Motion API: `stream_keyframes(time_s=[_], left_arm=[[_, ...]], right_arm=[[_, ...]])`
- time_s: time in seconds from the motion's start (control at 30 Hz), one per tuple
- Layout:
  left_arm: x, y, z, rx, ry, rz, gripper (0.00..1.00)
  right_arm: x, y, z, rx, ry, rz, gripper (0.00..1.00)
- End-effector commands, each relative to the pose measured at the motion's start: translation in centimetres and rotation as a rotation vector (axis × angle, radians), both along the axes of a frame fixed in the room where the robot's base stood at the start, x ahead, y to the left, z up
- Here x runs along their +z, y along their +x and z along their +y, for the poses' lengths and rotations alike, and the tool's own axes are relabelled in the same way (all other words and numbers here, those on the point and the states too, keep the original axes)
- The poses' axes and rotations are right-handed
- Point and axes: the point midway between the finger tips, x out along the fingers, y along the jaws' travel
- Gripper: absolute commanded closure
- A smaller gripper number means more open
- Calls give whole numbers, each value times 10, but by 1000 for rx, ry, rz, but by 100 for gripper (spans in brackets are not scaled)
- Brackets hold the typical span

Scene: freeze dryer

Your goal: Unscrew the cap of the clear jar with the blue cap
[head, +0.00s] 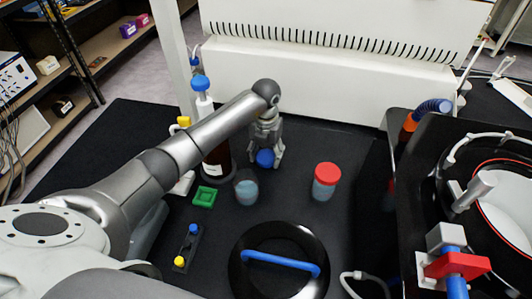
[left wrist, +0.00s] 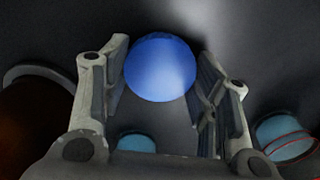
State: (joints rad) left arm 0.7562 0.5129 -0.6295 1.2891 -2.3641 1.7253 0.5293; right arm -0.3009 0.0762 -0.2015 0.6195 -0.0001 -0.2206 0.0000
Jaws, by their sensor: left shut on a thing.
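My left gripper (head: 265,161) points down over the black mat, its two fingers on either side of a round blue cap (head: 265,157). The left wrist view shows the cap (left wrist: 160,68) between the finger pads. The clear jar (head: 246,188) stands upright nearer the camera and a little left of the cap. It has no cap on it and shows light blue contents. The jar also shows low in the left wrist view (left wrist: 137,143), apart from the cap. I cannot tell how high the cap is above the mat. My right gripper is not in view.
A red-capped jar (head: 325,182) stands to the right. A brown bottle (head: 215,160) and a green block (head: 204,196) are to the left. A black round lid with a blue handle (head: 280,263) lies in front. Dryer equipment (head: 490,200) fills the right; a white housing (head: 320,85) bounds the back.

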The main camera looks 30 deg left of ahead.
Motion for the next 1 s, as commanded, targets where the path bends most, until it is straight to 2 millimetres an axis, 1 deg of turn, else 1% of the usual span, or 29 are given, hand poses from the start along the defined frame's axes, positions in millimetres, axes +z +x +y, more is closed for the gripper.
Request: stream_keyframes(time_s=[0.9, 0.93, 1.0], left_arm=[[-6, 0, 0, 0, 1, 0, 74], [-6, 0, 0, 0, 1, 0, 44], [-6, 0, 0, 0, 1, 0, 35]], right_arm=[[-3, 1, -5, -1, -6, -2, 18], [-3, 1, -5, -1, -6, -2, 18], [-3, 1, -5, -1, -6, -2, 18]])
